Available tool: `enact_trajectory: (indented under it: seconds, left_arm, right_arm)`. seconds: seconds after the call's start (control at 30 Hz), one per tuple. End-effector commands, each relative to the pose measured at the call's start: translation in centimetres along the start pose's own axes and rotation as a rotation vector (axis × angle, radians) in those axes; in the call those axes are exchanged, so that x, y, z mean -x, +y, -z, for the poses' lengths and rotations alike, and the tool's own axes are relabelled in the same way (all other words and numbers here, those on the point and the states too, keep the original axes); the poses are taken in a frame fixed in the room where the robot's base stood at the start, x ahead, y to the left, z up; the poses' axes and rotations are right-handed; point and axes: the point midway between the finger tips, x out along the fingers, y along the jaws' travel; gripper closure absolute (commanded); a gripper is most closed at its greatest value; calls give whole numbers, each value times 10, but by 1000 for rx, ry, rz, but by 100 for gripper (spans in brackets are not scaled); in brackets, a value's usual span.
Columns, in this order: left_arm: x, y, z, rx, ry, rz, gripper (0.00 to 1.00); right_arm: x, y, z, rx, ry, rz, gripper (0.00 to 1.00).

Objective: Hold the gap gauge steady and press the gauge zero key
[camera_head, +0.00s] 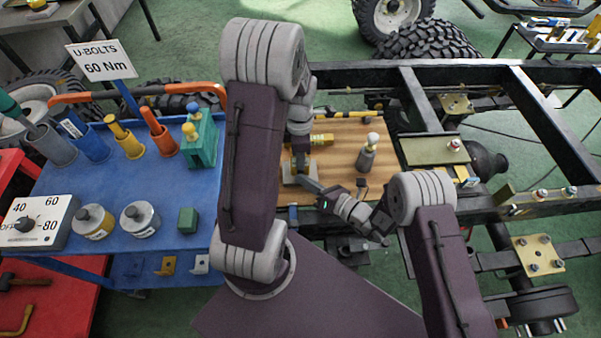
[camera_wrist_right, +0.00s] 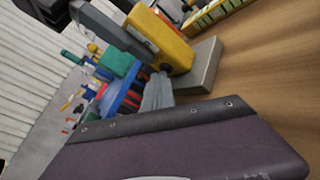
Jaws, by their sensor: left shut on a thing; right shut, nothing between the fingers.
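The gap gauge (camera_head: 289,176) stands on the wooden board (camera_head: 338,182), left of its middle. In the right wrist view it is a yellow body (camera_wrist_right: 166,38) on a grey block base. My left gripper (camera_head: 300,162) reaches down from above and is shut on the gauge. My right gripper (camera_head: 308,183) comes in from the lower right, shut and empty, its tip close beside the gauge. In the right wrist view a grey finger (camera_wrist_right: 145,58) overlaps the yellow body; I cannot tell whether it touches. The zero key is not distinguishable. My left arm hides part of the board.
The blue table (camera_head: 150,185) at left holds several tools, cans and a torque dial (camera_head: 42,222). Black chassis rails (camera_head: 550,120) run at right.

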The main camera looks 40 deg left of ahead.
Motion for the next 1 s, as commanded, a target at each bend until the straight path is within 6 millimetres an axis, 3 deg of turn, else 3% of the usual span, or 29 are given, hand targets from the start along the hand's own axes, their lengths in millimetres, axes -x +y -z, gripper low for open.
enact_trajectory:
  seconds: [0.63,1.0]
  left_arm:
    - [0,0,0,0,0,1,100]
    - [0,0,0,0,0,0,100]
  right_arm:
    - [13,10,9,-1,0,0,100]
    - [39,28,28,-2,1,1,100]
